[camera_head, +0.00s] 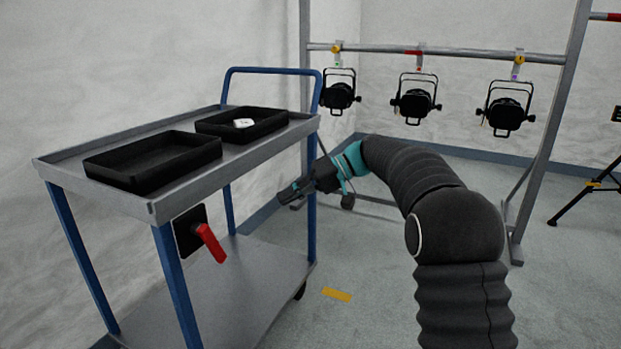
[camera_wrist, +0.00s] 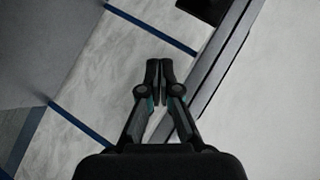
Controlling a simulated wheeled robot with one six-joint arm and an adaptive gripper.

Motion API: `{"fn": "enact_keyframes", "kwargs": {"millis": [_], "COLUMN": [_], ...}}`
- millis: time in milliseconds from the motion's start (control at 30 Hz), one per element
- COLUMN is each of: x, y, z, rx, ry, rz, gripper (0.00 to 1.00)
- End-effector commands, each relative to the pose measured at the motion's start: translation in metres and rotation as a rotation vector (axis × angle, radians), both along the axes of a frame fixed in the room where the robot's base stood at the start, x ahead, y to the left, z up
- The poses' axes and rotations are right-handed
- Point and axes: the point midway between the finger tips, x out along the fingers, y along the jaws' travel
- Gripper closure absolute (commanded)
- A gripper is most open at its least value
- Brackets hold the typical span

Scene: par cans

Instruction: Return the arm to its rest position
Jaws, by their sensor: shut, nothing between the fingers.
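My gripper (camera_head: 284,196) is at the end of my dark, sleeved arm, to the right of the blue-and-grey cart in the head view. It points left toward the cart, below the level of its top tray. In the wrist view my gripper (camera_wrist: 159,66) shows its two fingers together with nothing between them. The arm is bent, reaching up from the lower right and then out to the left.
A cart (camera_head: 62,165) bears two black trays, the near one (camera_head: 118,172) and the far one (camera_head: 270,118) with a small white object (camera_head: 243,123) in it. A red lever (camera_head: 211,243) is on the cart's side. Several stage lights (camera_head: 415,102) hang from a rail.

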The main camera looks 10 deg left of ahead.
Motion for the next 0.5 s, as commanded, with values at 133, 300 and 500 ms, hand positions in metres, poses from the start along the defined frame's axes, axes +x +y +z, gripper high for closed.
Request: {"fn": "enact_keyframes", "kwargs": {"millis": [133, 300, 500], "x": [0.010, -0.003, -0.038], "y": [-0.008, -0.030, -0.070], "z": [-0.040, -0.093, -0.119], "rx": [-0.138, -0.329, -0.536], "ry": [0.084, 0.180, 0.207], "rz": [-0.110, -0.225, -0.354], "gripper": [1.00, 1.00, 1.00]}}
